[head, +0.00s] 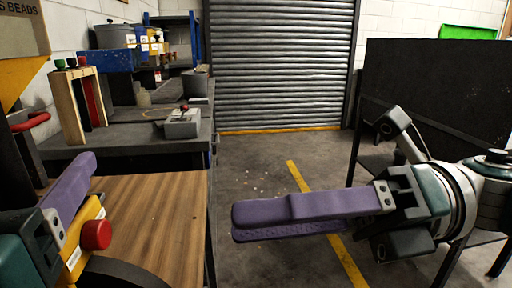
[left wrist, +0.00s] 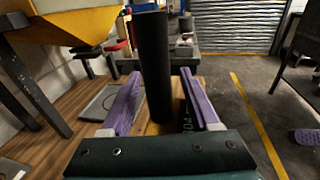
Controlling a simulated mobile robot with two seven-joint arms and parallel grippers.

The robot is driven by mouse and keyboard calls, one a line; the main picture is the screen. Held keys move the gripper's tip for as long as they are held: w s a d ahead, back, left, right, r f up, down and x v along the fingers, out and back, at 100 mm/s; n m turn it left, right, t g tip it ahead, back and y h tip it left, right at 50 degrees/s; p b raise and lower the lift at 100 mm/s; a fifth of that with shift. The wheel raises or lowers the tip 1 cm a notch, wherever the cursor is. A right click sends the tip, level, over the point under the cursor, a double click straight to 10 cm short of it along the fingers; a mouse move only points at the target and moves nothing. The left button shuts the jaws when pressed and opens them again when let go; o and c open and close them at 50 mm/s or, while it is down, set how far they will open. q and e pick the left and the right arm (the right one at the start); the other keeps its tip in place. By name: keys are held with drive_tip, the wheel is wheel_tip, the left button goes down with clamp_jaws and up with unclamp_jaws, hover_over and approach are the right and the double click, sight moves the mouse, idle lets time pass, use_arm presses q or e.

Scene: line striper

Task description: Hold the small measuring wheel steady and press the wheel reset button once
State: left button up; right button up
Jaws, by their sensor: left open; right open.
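The small measuring wheel is partly in view at the lower left of the head view, with a yellow body (head: 88,232), a red button (head: 97,235) and part of a dark wheel (head: 118,274). My left gripper (head: 76,184) is beside it, with one purple finger showing there. In the left wrist view the open left fingers (left wrist: 161,76) stand on either side of an upright black post (left wrist: 154,60), with visible space at both sides. A yellow part and green digits (left wrist: 186,120) show behind the post. My right gripper (head: 236,224) is open and empty, right of the wooden top.
The wooden top (head: 160,215) is clear toward its right edge. A grey bench (head: 140,130) behind carries a grey box with a red knob (head: 183,122) and a wooden frame (head: 72,105). Open floor lies right of the table, before a roller shutter (head: 280,65).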

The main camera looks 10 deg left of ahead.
use_arm(q)
drive_tip(key=shift+c, duration=0.3)
clamp_jaws()
idle(0.5)
idle(0.5)
use_arm(e)
clamp_jaws()
idle(1.5)
